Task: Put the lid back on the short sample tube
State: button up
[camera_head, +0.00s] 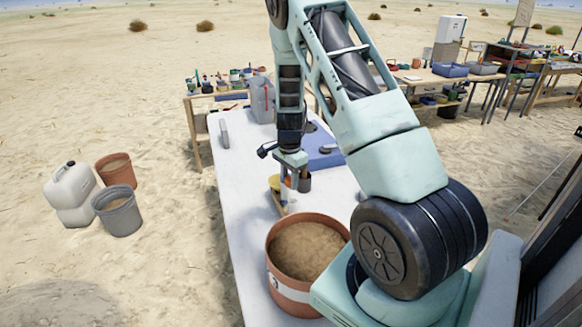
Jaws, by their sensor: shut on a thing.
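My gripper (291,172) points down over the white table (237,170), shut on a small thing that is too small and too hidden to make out. Just below and around its fingers is a small wooden rack (278,203) with a yellow thing (274,182) at its left. A dark cup-like thing (305,184) stands right beside the fingers. I cannot tell the short sample tube or its lid apart in this cluster, nor whether they touch.
A large terracotta pot of soil (306,252) stands at the table's near end. A blue case (324,153) lies behind the gripper, and a grey container (262,100) stands at the far end. The table's left side is mostly clear.

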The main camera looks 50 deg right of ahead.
jog(key=shift+s+d+r+m, duration=0.2)
jog(key=shift+d+r+m, duration=0.15)
jog(key=shift+d+m, duration=0.25)
notch_tip(320, 180, down, 6)
jog(key=b, duration=0.4)
jog(key=shift+f, duration=0.2)
jog(key=shift+a, duration=0.15)
dwell(0.9)
jog(key=shift+f, duration=0.15)
dwell(1.1)
jog(key=o, duration=1.5)
